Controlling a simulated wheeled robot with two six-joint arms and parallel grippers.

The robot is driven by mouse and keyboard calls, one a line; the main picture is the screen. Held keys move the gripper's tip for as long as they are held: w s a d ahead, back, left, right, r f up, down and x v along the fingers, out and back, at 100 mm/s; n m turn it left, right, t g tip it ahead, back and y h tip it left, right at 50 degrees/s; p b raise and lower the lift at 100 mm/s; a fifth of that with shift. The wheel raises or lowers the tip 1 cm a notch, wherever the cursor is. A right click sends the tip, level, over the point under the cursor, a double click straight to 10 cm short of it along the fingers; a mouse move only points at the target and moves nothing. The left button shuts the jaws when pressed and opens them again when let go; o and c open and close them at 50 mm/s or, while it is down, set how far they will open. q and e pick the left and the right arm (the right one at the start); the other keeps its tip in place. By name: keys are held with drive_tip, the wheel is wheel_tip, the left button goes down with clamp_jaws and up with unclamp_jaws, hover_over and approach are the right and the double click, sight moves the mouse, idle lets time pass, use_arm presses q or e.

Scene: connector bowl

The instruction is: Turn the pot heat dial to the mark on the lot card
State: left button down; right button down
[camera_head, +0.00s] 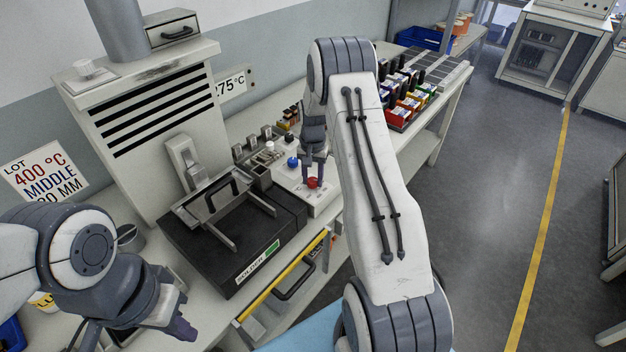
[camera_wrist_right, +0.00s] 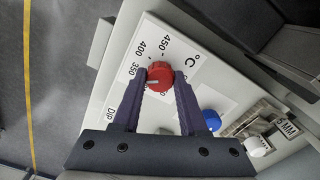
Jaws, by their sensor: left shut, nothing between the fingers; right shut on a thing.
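The lot card (camera_head: 45,172) on the wall at left reads LOT, 400 °C, MIDDLE and a millimetre line partly hidden by my left arm. The red heat dial (camera_head: 313,183) sits on a white panel; in the right wrist view the dial (camera_wrist_right: 160,76) has 350, 400 and 450 printed beside it. A pale line shows on its lower left side; its exact setting is hard to read. My right gripper (camera_head: 314,176) is shut on the dial, one finger on each side. My left gripper (camera_head: 182,322) is shut and empty at the lower left, away from the panel.
The black solder pot (camera_head: 240,262) stands left of the panel, with a metal frame on top. A blue knob (camera_head: 292,162) is close to the red dial; it also shows in the right wrist view (camera_wrist_right: 211,120). Coloured bins (camera_head: 405,108) stand at the bench's far end.

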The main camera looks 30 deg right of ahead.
sight(312, 180)
drive_tip(key=m+b, duration=0.1)
drive_tip(key=m, duration=0.4)
drive_tip(key=shift+w+m, duration=0.1)
drive_tip(key=shift+m, duration=0.2)
drive_tip(key=m, duration=0.4)
drive_tip(key=shift+m, duration=0.4)
drive_tip(key=shift+r, duration=0.1)
drive_tip(key=shift+c, duration=2.2)
unclamp_jaws()
wheel_tip(312, 180, up, 10)
drive_tip(key=b, duration=0.2)
drive_tip(key=shift+r, duration=0.2)
